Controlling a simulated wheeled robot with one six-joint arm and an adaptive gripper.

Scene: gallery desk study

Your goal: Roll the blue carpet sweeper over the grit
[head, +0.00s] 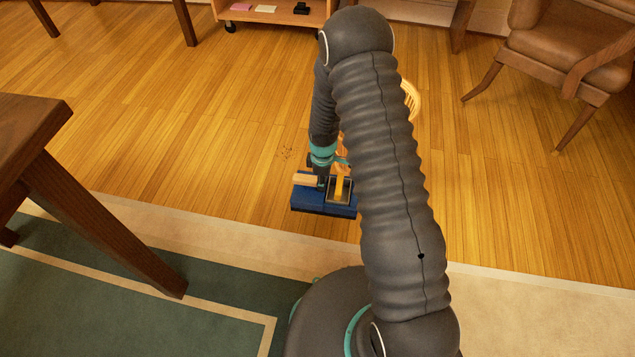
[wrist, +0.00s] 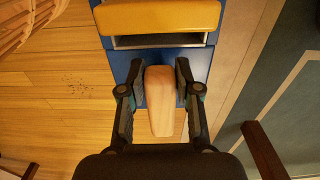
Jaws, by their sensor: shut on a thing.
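The blue carpet sweeper (head: 310,199) stands on the wooden floor near the pale carpet border, with a pale wooden grip (head: 305,179) and a yellow bar on top. In the wrist view the sweeper's blue body (wrist: 123,67) runs up the picture, with the yellow bar (wrist: 160,16) at the top. My gripper (wrist: 159,82) is shut on the wooden grip, one finger on each side. The grit (head: 285,153) is a small patch of dark specks on bare floor, beyond and left of the sweeper. It lies left of my fingers in the wrist view (wrist: 78,83).
A dark wooden table (head: 100,215) stands at left on a green carpet (head: 130,300). A leather armchair (head: 570,50) is at upper right, and a wheeled shelf unit (head: 270,14) at the back. A slatted wooden item (head: 413,102) is partly hidden by my arm. Floor around the grit is clear.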

